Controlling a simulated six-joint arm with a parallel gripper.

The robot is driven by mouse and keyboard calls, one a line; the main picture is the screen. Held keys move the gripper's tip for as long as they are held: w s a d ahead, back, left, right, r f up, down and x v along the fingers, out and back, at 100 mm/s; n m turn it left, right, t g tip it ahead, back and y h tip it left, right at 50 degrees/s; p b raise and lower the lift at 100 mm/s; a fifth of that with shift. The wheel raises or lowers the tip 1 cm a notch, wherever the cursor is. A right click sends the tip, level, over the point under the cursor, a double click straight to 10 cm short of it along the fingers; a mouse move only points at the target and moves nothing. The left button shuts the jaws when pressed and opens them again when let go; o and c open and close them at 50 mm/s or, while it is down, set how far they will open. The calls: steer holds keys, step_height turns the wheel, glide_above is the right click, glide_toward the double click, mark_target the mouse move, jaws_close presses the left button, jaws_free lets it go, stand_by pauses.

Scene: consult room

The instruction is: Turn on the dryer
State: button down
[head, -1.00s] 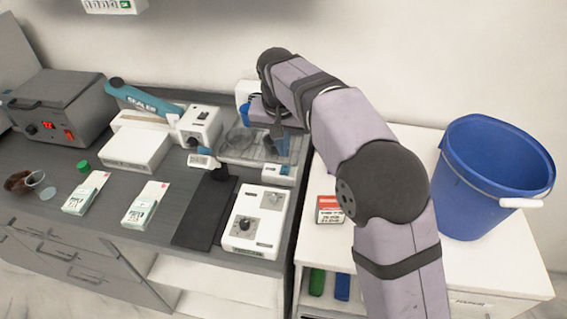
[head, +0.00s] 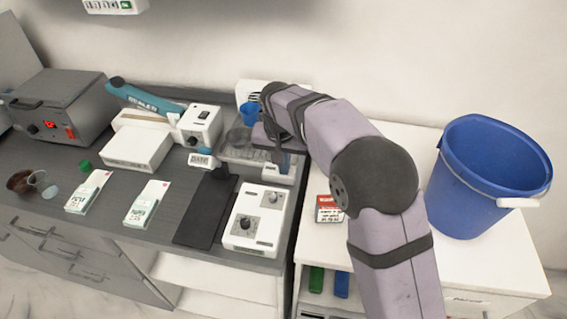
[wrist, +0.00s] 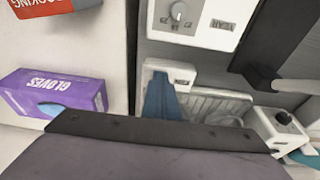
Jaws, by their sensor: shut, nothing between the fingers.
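No readable label marks a dryer, so I cannot tell which unit it is. A grey box (head: 62,105) with a red display and a red switch stands at the far left of the dark counter. A white slotted unit (head: 255,92) stands at the back wall, partly hidden by my arm. A white knob box (head: 254,218) stands at the front right; it also shows in the wrist view (wrist: 195,20). My gripper (head: 284,163) is over the clear tray (head: 235,150), beside a small white labelled block (wrist: 170,70). Its blue-grey fingers (wrist: 160,97) are shut and empty.
A teal-handled sealer (head: 145,97), another knobbed white box (head: 200,125) and a blue cup (head: 250,113) stand nearby. A blue bucket (head: 490,180) and a red-white box (head: 328,208) sit on the white table. A purple glove box (wrist: 55,92) shows in the wrist view.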

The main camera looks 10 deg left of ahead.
steer(key=shift+w+p, duration=0.1)
steer(key=shift+p, duration=0.25)
steer(key=shift+w+r+p, duration=0.1)
steer(key=shift+w+p, duration=0.15)
steer(key=shift+p, duration=0.1)
steer(key=shift+w+p, duration=0.3)
steer(key=shift+p, duration=0.05)
steer(key=shift+r, duration=0.1)
steer(key=shift+r+p, duration=0.55)
steer(key=shift+r, duration=0.05)
steer(key=p+v, duration=0.2)
steer(key=v, duration=0.1)
steer(key=shift+w+r+p, duration=0.1)
steer(key=shift+r+p, duration=0.2)
steer(key=shift+p, duration=0.1)
steer(key=s+r+b, duration=0.3)
steer(key=s+r, duration=0.1)
steer(key=r, duration=0.4)
steer(key=shift+s, duration=0.3)
